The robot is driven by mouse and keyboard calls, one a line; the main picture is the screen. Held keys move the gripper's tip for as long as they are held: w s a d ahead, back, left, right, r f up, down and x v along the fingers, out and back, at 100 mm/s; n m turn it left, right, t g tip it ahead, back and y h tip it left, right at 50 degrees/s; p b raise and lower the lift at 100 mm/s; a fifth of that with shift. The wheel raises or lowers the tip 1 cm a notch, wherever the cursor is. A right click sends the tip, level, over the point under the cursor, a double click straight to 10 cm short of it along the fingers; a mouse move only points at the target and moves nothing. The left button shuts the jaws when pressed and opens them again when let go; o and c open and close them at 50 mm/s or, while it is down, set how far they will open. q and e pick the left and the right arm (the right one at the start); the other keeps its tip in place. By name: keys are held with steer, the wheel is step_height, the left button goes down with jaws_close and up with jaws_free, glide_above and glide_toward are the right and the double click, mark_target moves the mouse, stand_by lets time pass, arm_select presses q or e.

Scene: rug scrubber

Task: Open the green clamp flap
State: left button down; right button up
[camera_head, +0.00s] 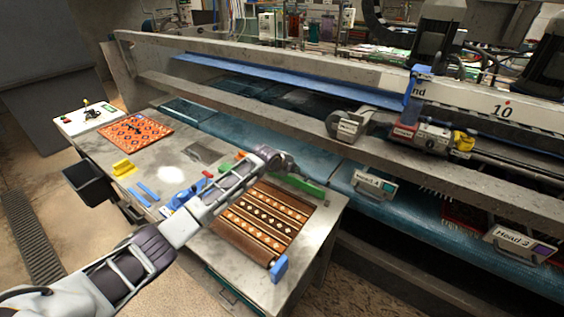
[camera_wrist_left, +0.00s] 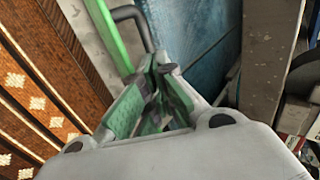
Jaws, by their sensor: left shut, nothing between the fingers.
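The green clamp flap (camera_head: 301,185) is a long narrow green bar along the back edge of the patterned brown rug (camera_head: 262,222) on the metal table. In the left wrist view the green bar (camera_wrist_left: 107,38) runs up the left side, with a grey bent handle at its top. My left arm reaches over the rug from the lower left. My left gripper (camera_head: 287,166) is at the left end of the flap; its fingertips are partly hidden in the head view. In the wrist view the gripper (camera_wrist_left: 160,72) is shut and empty, close to the bar; contact is unclear. My right gripper is out of view.
A blue block (camera_head: 278,268) sits at the rug's front corner. An orange rug (camera_head: 132,134), a yellow block (camera_head: 123,167) and blue strips lie on the table's left. The machine's blue bed (camera_head: 320,160) and grey rail (camera_head: 260,115) lie behind the flap. A black bin (camera_head: 90,182) hangs at left.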

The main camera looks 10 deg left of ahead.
arm_select(q)
steer(key=b+v, duration=0.1)
steer(key=v, duration=0.7)
steer(key=shift+r, duration=0.45)
steer(key=shift+s, duration=0.1)
stand_by(0.5)
